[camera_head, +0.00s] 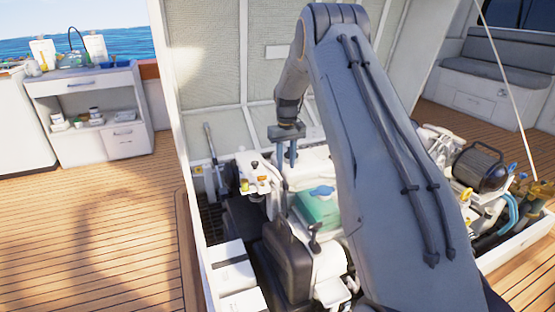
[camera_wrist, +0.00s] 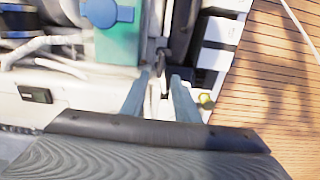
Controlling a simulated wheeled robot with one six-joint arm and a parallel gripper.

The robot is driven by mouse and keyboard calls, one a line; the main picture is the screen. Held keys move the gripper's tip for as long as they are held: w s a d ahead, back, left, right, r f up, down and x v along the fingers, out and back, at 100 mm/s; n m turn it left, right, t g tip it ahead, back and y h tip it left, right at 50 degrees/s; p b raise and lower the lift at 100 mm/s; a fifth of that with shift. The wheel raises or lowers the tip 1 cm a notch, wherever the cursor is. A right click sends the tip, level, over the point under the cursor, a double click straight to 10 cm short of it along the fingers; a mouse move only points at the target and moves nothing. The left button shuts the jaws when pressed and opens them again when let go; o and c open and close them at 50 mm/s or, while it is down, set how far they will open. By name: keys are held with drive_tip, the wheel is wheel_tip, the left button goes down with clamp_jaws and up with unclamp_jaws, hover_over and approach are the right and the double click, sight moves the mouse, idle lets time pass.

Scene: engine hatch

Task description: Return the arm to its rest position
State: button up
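My arm (camera_head: 375,150) rises from the bottom right of the head view, bends at the top, and hangs down on its far side. My gripper (camera_head: 286,167) points down over the engine bay, close to the white machinery. In the wrist view, the two blue-grey fingers of my gripper (camera_wrist: 161,76) stand apart with a gap between them. Nothing is clearly held. Engine parts show beyond the fingertips; I cannot tell whether they touch any. My arm hides part of the bay.
The raised hatch lid (camera_head: 225,80) stands behind the bay. A teal box with a blue cap (camera_head: 321,192) lies just right of and below my gripper. A black-and-silver motor (camera_head: 480,168) is at the right. Wooden deck (camera_head: 90,225) is clear at left; a white cabinet (camera_head: 92,110) stands beyond.

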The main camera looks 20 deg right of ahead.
drive_tip(key=s+a+r+n, duration=0.1)
drive_tip(key=s+a+r, duration=1.3)
drive_tip(key=s+a, duration=0.35)
drive_tip(key=s+a+r+n, duration=0.1)
drive_tip(key=s+a, duration=0.2)
drive_tip(key=s, duration=0.4)
drive_tip(key=s+a+r, duration=0.1)
drive_tip(key=s+a, duration=0.3)
drive_tip(key=s, duration=0.3)
drive_tip(key=s+p, duration=0.1)
drive_tip(key=s, duration=1.3)
drive_tip(key=d+r+m+p, duration=0.1)
drive_tip(key=d+r+p, duration=0.5)
drive_tip(key=p, duration=0.8)
drive_tip(key=shift+w+d+r+m+p, duration=0.3)
drive_tip(key=shift+d+r+m+p, duration=0.1)
drive_tip(key=shift+d, duration=0.3)
